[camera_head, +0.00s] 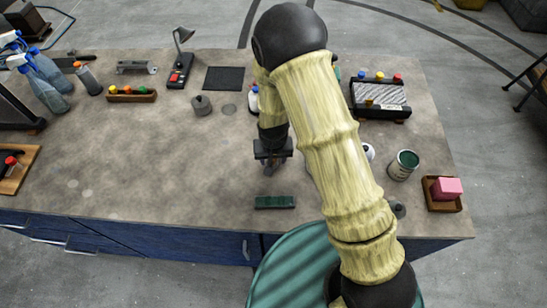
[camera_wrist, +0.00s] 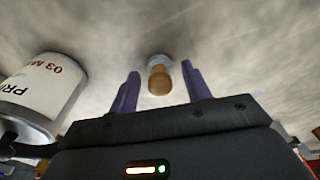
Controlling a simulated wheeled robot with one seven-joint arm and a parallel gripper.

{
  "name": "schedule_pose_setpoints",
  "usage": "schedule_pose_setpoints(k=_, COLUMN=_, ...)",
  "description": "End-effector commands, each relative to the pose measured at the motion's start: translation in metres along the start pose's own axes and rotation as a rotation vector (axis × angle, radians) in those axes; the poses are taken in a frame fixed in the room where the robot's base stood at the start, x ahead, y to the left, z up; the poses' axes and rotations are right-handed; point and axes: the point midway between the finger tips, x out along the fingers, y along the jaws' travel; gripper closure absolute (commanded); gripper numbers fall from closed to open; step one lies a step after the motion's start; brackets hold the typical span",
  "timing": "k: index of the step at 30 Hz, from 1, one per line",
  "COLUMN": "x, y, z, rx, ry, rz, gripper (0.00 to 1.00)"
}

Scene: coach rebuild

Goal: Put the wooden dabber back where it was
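The wooden dabber (camera_wrist: 159,78) shows in the wrist view as a small brown wooden piece with a pale grey end. It appears between the two fingertips, with a gap on each side. My gripper (camera_wrist: 161,88) is open and empty, its fingers apart. In the head view my gripper (camera_head: 270,167) points down low over the middle of the bench, behind the green block. I cannot make out the dabber in the head view; my arm and gripper cover much of that area. I cannot tell its exact distance from the fingertips.
A white labelled can (camera_wrist: 42,92) stands close left in the wrist view. On the bench (camera_head: 130,185) are a green block (camera_head: 275,202), an open paint can (camera_head: 404,164), a pink block (camera_head: 447,188) in a tray and a grey weight (camera_head: 201,105). The bench left of my gripper is clear.

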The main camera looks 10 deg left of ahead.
Motion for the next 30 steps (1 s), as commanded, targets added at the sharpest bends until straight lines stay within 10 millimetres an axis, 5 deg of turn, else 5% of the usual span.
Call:
schedule_pose_setpoints(k=14, x=-0.009, y=-0.001, z=-0.001, rx=-0.001, ry=0.003, rz=-0.001, gripper=0.52)
schedule_pose_setpoints(k=30, x=-0.079, y=0.001, z=-0.001, rx=0.001, ry=0.005, rz=-0.002, gripper=0.52)
